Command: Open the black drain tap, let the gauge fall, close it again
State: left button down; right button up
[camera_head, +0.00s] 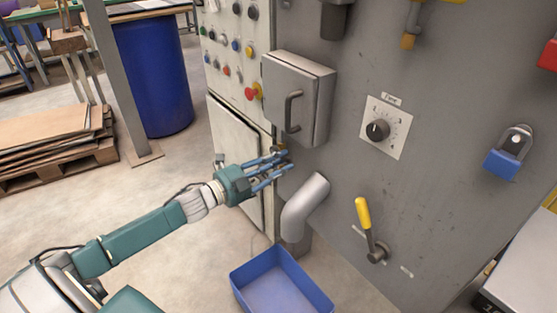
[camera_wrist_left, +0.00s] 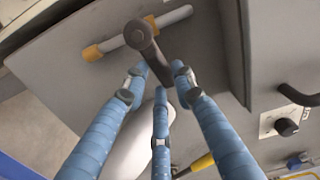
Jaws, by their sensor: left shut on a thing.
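My left gripper (camera_head: 284,163), with its blue fingers, is at the grey machine front, just below the grey box with a handle. In the left wrist view, the same gripper (camera_wrist_left: 158,86) has its fingers shut around the lower end of the dark lever of the drain tap (camera_wrist_left: 148,47). The lever slants down from a pale pipe (camera_wrist_left: 160,27) with a brass-yellow fitting. In the head view the fingers mostly cover the tap. I see no pressure gauge in either view. My right gripper is not in view.
A grey bent spout (camera_head: 305,205) sits right of my gripper, above a blue bin (camera_head: 282,285). A grey box (camera_head: 300,95) with a handle protrudes above. Farther right are a dial knob (camera_head: 377,130), a yellow-handled lever (camera_head: 364,215) and a blue padlock (camera_head: 502,164).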

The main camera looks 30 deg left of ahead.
pick_arm(q)
jog(key=shift+f+m, duration=0.6)
jog(key=shift+m, duration=0.4)
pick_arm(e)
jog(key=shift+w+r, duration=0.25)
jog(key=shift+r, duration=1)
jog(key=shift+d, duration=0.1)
pick_arm(q)
jog(key=c, duration=1.4)
grip_release()
jog(key=v, duration=1.2)
